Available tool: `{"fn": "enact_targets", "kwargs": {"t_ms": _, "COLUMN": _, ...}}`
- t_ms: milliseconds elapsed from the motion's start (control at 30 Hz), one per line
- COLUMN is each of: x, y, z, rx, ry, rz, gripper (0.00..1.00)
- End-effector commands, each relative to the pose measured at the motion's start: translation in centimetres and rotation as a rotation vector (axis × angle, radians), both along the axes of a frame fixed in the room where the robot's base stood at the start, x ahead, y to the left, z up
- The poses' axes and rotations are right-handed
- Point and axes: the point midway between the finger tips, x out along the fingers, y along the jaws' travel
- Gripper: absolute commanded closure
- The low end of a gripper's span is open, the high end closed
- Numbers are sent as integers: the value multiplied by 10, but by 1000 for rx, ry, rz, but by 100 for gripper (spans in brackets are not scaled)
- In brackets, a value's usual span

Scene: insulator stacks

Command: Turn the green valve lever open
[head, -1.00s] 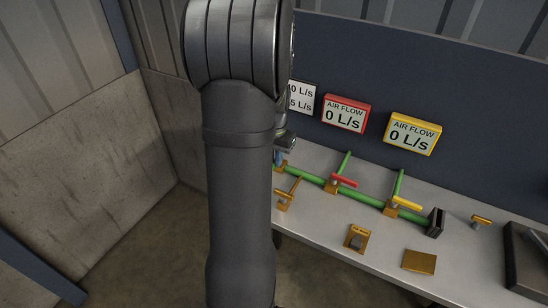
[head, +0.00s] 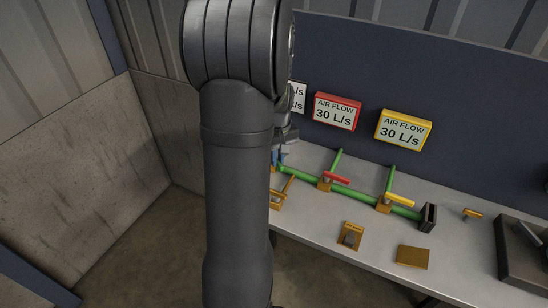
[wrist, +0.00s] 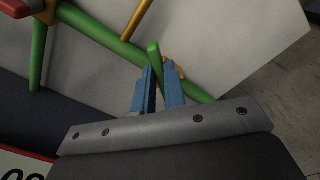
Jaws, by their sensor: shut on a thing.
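The green valve lever (wrist: 153,50) stands between the blue fingers of my gripper (wrist: 159,68) in the wrist view, and the fingers are shut on it. It sits by the green pipe (wrist: 105,38), with a brass-coloured part just beside it. In the head view my gripper (head: 277,157) is at the left end of the green pipe, mostly behind my arm, and the green lever is hidden there. The red lever (head: 336,177) and the yellow lever (head: 399,200) sit on the same pipe to the right.
The red display (head: 337,112) and the yellow display (head: 403,130) both read 30 L/s. A partly hidden white sign (head: 299,97) is left of them. Small brass-coloured fixtures (head: 351,236) (head: 412,257) lie on the bench's front part. A dark box (head: 520,250) stands at right.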

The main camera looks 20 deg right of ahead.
Motion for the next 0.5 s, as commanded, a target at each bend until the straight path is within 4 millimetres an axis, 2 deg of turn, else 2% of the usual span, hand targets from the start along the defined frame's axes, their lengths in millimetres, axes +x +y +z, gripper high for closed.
{"fn": "enact_targets", "kwargs": {"t_ms": 500, "x": 7, "y": -17, "z": 2, "rx": -3, "ry": -5, "rz": 459, "gripper": 100}}
